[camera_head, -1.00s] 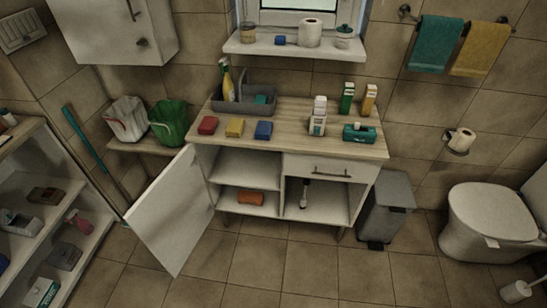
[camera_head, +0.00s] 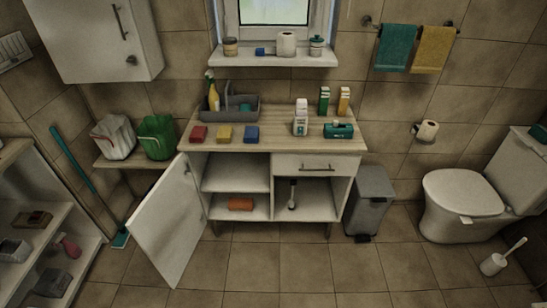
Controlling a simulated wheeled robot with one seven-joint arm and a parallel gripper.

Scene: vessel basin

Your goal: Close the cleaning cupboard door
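The cleaning cupboard (camera_head: 328,162) stands against the back wall with a wooden top. Its white door (camera_head: 166,228) is hinged at the left side and stands wide open, swung out toward me and to the left. The open left part shows a shelf and an orange item (camera_head: 241,203) on the lower board. The right part has a closed drawer (camera_head: 303,167) above an open space with a dark-headed brush-like item (camera_head: 292,195). My gripper is not in the head view, so its state is hidden.
A grey bin (camera_head: 369,202) stands right of the cupboard, with a toilet (camera_head: 466,200) further right. An open shelf unit (camera_head: 35,243) stands at the left, near the door. The tiled floor (camera_head: 285,268) in front is clear.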

